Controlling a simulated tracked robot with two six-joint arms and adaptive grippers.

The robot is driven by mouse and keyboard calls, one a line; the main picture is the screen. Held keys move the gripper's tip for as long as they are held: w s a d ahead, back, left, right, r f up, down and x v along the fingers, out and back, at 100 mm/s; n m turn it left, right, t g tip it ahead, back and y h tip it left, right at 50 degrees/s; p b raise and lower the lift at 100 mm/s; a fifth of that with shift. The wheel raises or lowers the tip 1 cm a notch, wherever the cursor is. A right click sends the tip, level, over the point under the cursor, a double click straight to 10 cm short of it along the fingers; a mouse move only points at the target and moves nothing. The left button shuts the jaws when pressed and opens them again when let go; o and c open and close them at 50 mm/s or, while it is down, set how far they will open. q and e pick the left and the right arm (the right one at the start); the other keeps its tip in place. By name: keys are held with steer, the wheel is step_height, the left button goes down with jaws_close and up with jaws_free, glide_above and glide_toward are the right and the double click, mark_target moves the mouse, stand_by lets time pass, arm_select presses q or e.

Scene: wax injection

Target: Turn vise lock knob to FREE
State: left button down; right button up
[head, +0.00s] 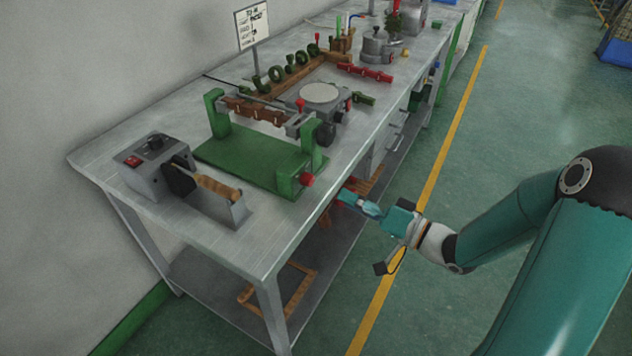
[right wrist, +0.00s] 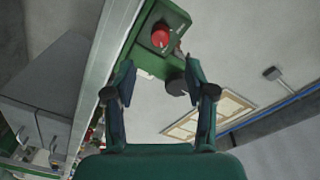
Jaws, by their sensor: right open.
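A red knob (head: 306,179) sticks out of the front post of a green fixture (head: 235,160) on the metal bench, close to the bench's front edge. I take it for the vise lock knob. It also shows in the right wrist view (right wrist: 160,36), on a green block; I cannot read a FREE mark or its setting. My right gripper (head: 348,196) is beside the bench edge, right of and apart from the knob. In the right wrist view my right gripper (right wrist: 160,76) is open and empty, the knob beyond its fingertips. My left gripper is not in view.
The bench (head: 262,245) edge lies close to my right gripper. A grey device (head: 150,165) stands left of the fixture, and a round plate (head: 319,93) behind it. Red cylinders (head: 365,72) lie farther back. The green floor (head: 520,110) on the right is clear.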

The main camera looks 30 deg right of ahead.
mark_target(312, 182)
steer(key=x, duration=0.9)
steer(key=shift+w+p, duration=0.1)
steer(key=shift+p, duration=0.2)
jaws_close()
